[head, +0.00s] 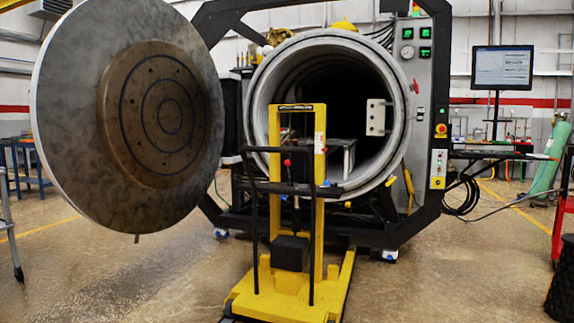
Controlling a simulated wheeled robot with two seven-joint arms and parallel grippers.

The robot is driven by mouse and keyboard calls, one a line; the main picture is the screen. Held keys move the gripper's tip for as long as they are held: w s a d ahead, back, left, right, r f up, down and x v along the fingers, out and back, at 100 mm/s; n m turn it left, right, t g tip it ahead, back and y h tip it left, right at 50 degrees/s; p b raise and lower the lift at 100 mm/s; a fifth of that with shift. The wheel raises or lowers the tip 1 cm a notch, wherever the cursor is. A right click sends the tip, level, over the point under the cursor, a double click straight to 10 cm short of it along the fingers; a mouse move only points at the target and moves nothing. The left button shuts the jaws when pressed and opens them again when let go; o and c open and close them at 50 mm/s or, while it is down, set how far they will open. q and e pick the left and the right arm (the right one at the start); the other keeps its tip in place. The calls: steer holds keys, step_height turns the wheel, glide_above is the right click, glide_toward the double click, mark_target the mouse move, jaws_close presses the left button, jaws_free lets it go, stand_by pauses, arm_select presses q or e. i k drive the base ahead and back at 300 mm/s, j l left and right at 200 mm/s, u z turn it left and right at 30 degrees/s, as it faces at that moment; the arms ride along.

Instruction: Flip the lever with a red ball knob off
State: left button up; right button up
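A small red ball knob (287,162) shows on the mast of the yellow lift truck (319,180), between its two uprights and in front of the furnace opening. The lever rod under the knob is thin and dark, and its tilt is too small to tell. Dark bars of the lift partly cover the area around it. Neither of my grippers is in view, so nothing of mine is seen near the knob.
The open round furnace chamber (264,110) is behind the lift. Its big round door (60,120) hangs open at the left. A control panel (438,110) and a monitor (502,67) stand to the right. Concrete floor (130,265) is clear left of the lift.

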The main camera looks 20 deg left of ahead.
mark_target(287, 163)
steer(key=i+j+z, duration=0.45)
steer(key=i+j, duration=1.85)
steer(key=i, duration=0.1)
